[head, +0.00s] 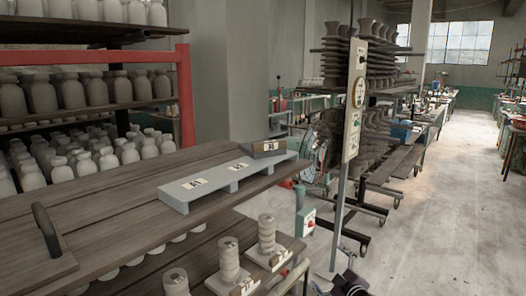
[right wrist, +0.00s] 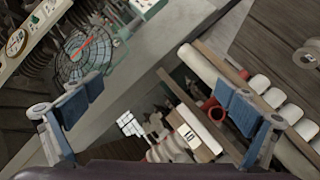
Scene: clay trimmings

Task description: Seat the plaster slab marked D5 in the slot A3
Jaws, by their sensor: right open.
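A pale grey rack (head: 222,188) lies on the wooden table top, with white labels along its upper face; the nearer two look like A1 and A2. A darker grey block (head: 262,154) with a small label sits at the rack's far right end; its marking is too small to read surely, so I cannot tell whether it is the D5 slab. My right gripper (head: 350,284) shows as a dark shape at the bottom edge, right of the table. In the right wrist view my right gripper (right wrist: 162,98) is open and empty, its blue-padded fingers wide apart. My left gripper is out of view.
Labelled white bases with stacked ringed pieces (head: 229,262) stand on the lower shelf. A board with a dark handle (head: 46,230) lies at the table's left. A metal post with a panel (head: 355,100) stands right of the table. Floor at right is clear.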

